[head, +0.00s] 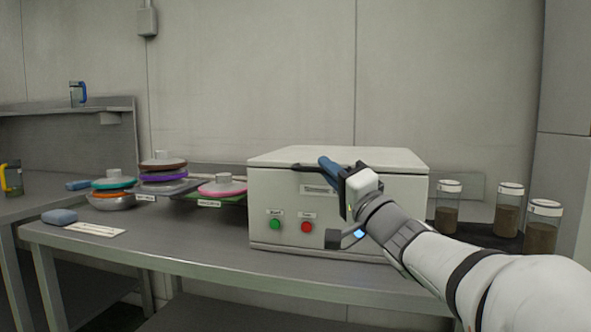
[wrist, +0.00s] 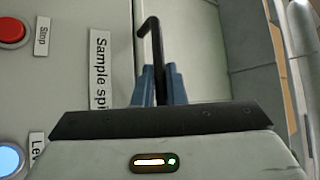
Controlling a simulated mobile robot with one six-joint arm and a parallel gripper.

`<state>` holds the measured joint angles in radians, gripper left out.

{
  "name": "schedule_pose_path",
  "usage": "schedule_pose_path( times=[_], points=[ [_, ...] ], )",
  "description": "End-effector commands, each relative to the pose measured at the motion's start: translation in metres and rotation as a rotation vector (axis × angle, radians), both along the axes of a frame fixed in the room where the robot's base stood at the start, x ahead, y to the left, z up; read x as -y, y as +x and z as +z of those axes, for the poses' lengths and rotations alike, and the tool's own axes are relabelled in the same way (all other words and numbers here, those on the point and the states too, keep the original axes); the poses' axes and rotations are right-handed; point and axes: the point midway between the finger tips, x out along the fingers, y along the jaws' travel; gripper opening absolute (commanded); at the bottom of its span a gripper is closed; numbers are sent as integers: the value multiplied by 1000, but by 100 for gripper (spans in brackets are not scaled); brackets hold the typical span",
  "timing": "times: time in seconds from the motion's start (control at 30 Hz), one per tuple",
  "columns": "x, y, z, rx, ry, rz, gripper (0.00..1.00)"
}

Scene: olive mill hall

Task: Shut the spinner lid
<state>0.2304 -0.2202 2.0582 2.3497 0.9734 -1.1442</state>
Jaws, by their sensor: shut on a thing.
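The sample spinner (head: 275,200) is a pale box on the bench, with its lid (head: 345,157) lying level on top in the head view. I cannot tell whether a thin gap is left under the lid. A black lid handle (head: 305,168) sticks out at the front edge; it shows as a dark bent bar in the wrist view (wrist: 154,40). My gripper (head: 328,166) is at the front of the lid, its blue fingers (wrist: 158,85) shut on the handle. My arm hides the right part of the spinner's front.
The spinner's front has a green start button (head: 275,224) and a red stop button (head: 306,227). Several sample jars (head: 508,210) stand close on the right. Stacked coloured discs (head: 163,175) and a bowl (head: 110,201) are on the left.

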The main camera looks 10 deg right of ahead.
Motion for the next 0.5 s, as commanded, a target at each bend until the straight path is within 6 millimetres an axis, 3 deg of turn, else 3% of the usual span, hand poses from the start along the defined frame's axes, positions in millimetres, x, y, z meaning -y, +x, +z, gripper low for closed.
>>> schedule_pose_path(
  times=[0.07,0.1,0.33,0.5],
  points=[
    [-1,2,-11,-19,-2,2,0],
    [0,2,-11,-20,-3,2,13],
    [2,2,-9,-17,-1,-3,32],
    [3,2,-7,-14,0,-4,33]
  ],
)
